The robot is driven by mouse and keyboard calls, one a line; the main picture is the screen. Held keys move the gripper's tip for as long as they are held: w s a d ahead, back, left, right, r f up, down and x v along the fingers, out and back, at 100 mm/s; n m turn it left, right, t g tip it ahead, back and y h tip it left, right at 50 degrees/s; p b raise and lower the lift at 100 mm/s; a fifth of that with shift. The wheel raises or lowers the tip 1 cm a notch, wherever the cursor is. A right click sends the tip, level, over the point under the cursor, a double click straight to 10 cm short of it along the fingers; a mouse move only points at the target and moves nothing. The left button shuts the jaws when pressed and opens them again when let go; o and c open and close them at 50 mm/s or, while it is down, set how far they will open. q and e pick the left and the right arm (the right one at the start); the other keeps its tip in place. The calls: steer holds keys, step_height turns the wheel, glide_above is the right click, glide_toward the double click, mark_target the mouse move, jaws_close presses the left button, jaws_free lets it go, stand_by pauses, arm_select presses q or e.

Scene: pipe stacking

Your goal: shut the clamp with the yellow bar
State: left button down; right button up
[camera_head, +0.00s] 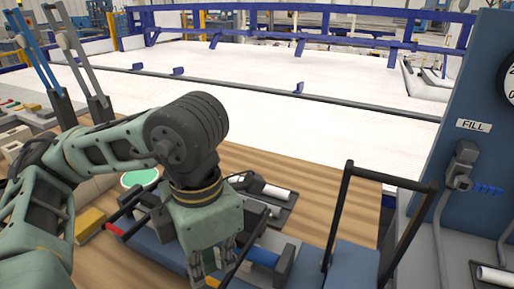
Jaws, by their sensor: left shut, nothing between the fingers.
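My left gripper (211,262) comes in from the left and points down over the blue fixture (165,258) on the wooden table. Its fingers are shut with nothing between them. A thin bar with yellow on it (236,270) slopes up to the right just beside the fingers; I cannot tell whether they touch it. The clamp under this bar is largely hidden by the gripper, so its state is unclear. A blue cylinder (262,257) lies in the fixture right of the gripper. My right gripper is not in view.
A tall black frame handle (383,177) stands upright at right. A red-tipped lever (115,229) is left of the gripper, near a yellow block (90,222). A white pipe (275,191) lies behind. A blue panel marked FILL (474,90) stands far right.

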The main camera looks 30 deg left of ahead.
arm_select(q)
steer(key=shift+d+r+p, duration=0.1)
steer(key=shift+r+p, duration=1.6)
steer(key=shift+r, duration=0.7)
step_height(320, 180, up, 2)
steer(key=shift+r+p, duration=0.2)
steer(key=shift+p, duration=0.6)
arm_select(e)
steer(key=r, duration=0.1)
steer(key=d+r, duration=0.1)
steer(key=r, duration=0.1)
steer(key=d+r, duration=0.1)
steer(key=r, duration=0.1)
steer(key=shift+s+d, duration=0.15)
